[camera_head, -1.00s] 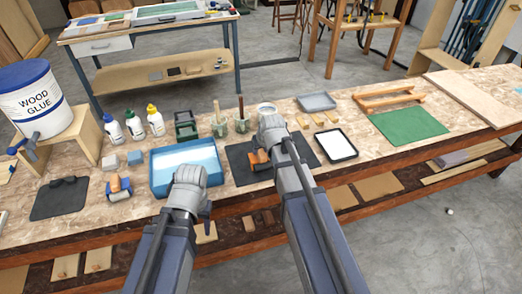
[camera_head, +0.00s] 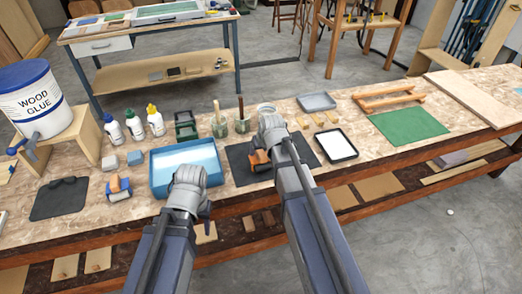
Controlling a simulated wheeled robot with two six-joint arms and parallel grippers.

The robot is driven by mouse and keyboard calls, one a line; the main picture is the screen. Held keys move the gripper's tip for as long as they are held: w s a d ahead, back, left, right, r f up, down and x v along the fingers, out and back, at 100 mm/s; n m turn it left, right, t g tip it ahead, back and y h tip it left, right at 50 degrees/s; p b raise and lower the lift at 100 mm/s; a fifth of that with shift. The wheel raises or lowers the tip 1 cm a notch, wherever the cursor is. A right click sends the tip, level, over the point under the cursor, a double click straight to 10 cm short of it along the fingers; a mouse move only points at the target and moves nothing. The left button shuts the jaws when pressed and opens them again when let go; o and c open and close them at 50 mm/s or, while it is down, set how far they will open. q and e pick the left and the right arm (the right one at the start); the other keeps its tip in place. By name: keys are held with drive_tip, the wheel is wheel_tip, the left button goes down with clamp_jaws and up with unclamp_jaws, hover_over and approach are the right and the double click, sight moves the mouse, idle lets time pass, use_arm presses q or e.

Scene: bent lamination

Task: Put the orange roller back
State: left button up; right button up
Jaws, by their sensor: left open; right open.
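An orange roller (camera_head: 257,158) with dark parts lies on the dark mat (camera_head: 240,174) in the middle of the bench. My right gripper (camera_head: 270,145) is over that mat, close beside the roller; its fingers are mostly hidden behind the wrist, and I cannot tell whether they touch it. The jaws are open. A second orange piece (camera_head: 117,184) sits with a blue part (camera_head: 119,194) left of the blue tray. My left gripper (camera_head: 190,185) is open at the front right of the blue tray, its fingertips largely hidden by the hand.
The blue tray (camera_head: 158,190) stands between the two orange items. Glue bottles (camera_head: 135,124), brush jars (camera_head: 242,124) and a jar (camera_head: 266,108) stand behind. A black-rimmed white tray (camera_head: 336,146) and green mat (camera_head: 409,124) lie to the right.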

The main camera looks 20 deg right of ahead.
drive_tip(key=p+v, duration=1.1)
drive_tip(key=v, duration=0.2)
drive_tip(key=s+a+f+n+g+h, duration=0.1)
drive_tip(key=s+a+g, duration=0.5)
drive_tip(key=s+a, duration=0.7)
drive_tip(key=s+f+n, duration=0.1)
drive_tip(key=s+n, duration=0.1)
drive_tip(key=s, duration=0.2)
drive_tip(key=shift+s+a+f+h, duration=0.25)
drive_tip(key=shift+f+h, duration=0.05)
drive_tip(key=shift+f, duration=0.1)
